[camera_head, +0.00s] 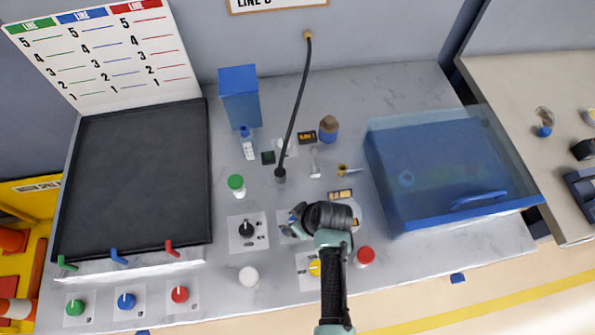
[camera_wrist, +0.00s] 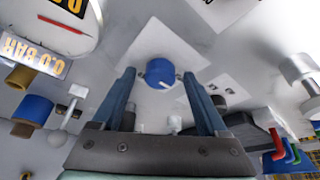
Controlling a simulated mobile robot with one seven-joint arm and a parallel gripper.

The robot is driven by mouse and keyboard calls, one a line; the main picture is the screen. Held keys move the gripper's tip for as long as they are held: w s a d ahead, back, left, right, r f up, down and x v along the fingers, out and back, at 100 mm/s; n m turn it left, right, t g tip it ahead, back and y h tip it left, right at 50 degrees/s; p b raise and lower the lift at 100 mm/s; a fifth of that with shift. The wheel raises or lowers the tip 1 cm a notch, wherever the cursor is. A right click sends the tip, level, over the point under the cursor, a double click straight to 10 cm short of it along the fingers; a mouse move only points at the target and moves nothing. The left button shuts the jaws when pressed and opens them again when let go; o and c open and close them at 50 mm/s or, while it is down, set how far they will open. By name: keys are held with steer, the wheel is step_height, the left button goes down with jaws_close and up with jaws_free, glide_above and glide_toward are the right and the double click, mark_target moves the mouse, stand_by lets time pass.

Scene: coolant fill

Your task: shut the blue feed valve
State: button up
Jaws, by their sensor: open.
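In the wrist view a blue round knob (camera_wrist: 161,72) with a white pointer mark sits on a white square plate (camera_wrist: 172,38). My gripper (camera_wrist: 156,76) is open, its two blue-grey fingers on either side of this knob; whether they touch it is unclear. In the head view my gripper (camera_head: 293,218) is over a white plate right of the black knob, and hides most of that plate. Another blue knob (camera_head: 126,300) stands at the front left between a green knob (camera_head: 76,306) and a red knob (camera_head: 180,294). No readable label shows which is the feed valve.
A black knob (camera_head: 246,229) is left of my gripper, a yellow knob (camera_head: 315,268) and a red cap (camera_head: 365,256) to its front right. A translucent blue box (camera_head: 440,165) stands right. Green, blue and red levers (camera_head: 119,257) line the dark panel (camera_head: 140,170). A black hose (camera_head: 294,110) rises behind.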

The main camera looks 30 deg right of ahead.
jaws_close()
